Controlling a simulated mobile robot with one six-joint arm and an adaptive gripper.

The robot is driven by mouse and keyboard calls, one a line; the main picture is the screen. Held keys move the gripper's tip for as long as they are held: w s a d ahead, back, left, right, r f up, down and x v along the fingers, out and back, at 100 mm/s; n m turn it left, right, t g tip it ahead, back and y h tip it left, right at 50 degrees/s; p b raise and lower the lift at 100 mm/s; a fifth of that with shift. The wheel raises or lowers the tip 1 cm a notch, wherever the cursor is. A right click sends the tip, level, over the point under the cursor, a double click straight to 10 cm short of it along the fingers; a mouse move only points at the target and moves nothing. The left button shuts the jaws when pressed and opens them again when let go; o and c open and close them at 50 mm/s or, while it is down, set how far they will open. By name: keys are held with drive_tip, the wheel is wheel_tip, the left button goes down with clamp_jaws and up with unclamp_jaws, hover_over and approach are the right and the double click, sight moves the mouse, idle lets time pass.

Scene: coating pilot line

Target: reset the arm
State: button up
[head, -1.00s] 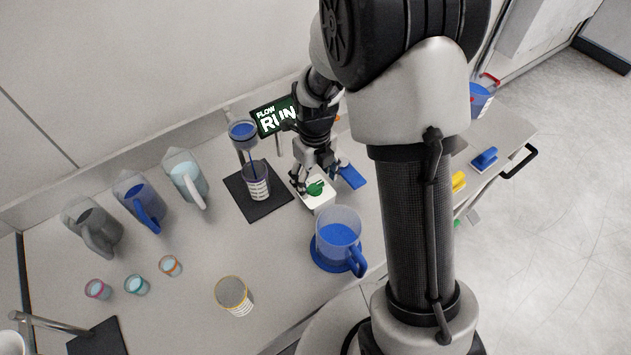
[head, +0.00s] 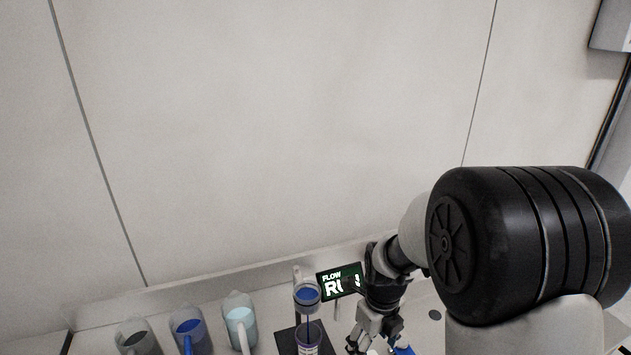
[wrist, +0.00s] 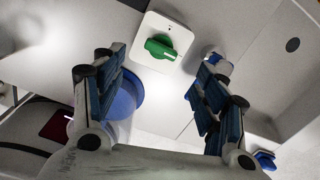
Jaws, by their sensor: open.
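My gripper (wrist: 160,72) is open and empty in the wrist view, its two blue-padded fingers spread wide. A green knob (wrist: 160,46) on a white box (wrist: 183,36) lies just beyond the fingertips, between them in the picture and apart from them. In the head view my gripper (head: 365,345) hangs at the bottom edge, with its fingertips mostly out of the frame. The display (head: 339,282) just behind it reads FLOW and part of RUN, and my arm covers its right side.
A blue-filled cup (head: 307,293) is held above a container (head: 308,335) on a black pad (head: 286,342). Grey (head: 133,338), blue (head: 187,328) and pale blue (head: 239,318) jugs stand to the left. A blank wall (head: 270,130) rises behind the bench. A blue round vessel (wrist: 125,98) shows behind the left finger.

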drive_tip(key=s+r+n+t+b, duration=0.2)
drive_tip(key=s+r+n, duration=0.6)
drive_tip(key=r+n, duration=0.45)
drive_tip(key=s+r+n+t+b, duration=0.1)
drive_tip(key=s+r+n, duration=0.3)
drive_tip(key=s+n, duration=0.9)
drive_tip(key=n+t, duration=0.1)
drive_tip(key=n, duration=0.3)
